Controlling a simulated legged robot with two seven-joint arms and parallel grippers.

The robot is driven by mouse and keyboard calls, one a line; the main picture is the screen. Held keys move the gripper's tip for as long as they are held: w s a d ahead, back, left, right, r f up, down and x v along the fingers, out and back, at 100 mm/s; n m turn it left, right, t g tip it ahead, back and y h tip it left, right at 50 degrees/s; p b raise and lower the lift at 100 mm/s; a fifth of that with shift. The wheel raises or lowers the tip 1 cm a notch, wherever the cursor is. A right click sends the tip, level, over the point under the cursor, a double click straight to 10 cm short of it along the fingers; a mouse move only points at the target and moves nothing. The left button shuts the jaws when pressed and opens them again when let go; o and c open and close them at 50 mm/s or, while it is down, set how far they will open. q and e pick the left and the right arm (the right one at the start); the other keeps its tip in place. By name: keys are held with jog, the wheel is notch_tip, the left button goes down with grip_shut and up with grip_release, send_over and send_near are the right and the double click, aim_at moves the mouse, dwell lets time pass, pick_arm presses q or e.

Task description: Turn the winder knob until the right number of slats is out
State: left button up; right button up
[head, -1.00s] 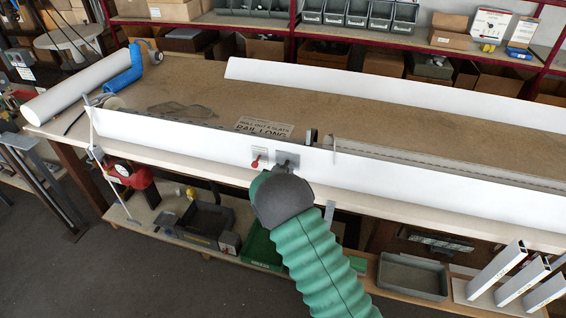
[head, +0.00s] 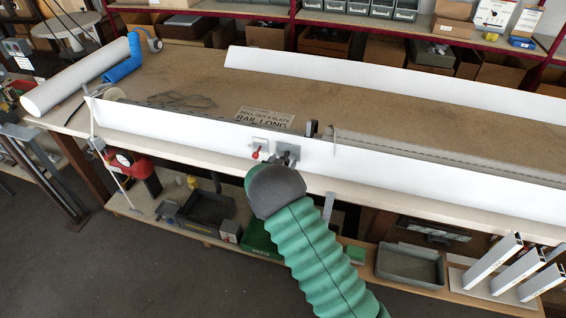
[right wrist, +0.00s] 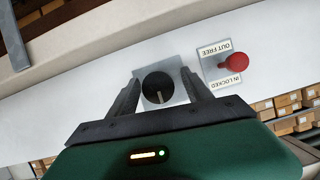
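The winder knob (right wrist: 158,88) is round and black with a pale pointer line, on a square grey plate (right wrist: 176,72) on the white front face. In the right wrist view, the two fingers of my right gripper (right wrist: 161,90) stand apart on either side of it, with gaps visible. In the head view, my right gripper (head: 287,157) is at the plate and hides most of the knob. A red lever (right wrist: 236,60) is beside the plate, between labels OUT FREE and IN LOCKED. Grey slats (head: 430,160) lie behind the front face. My left gripper is not in view.
A sign (head: 263,118) on the bench reads ROLL OUT, a hard-to-read number, SLATS, RAIL LONG. A white roll (head: 75,78) and blue piece (head: 123,62) lie at the left end. White profiles (head: 495,258) stand lower right. The brown bench top is largely clear.

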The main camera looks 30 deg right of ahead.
jog(key=shift+s, duration=0.1)
jog(key=v, duration=1.6)
jog(key=shift+s+a+b, duration=0.25)
jog(key=shift+a+b, duration=0.05)
jog(key=shift+r, duration=0.15)
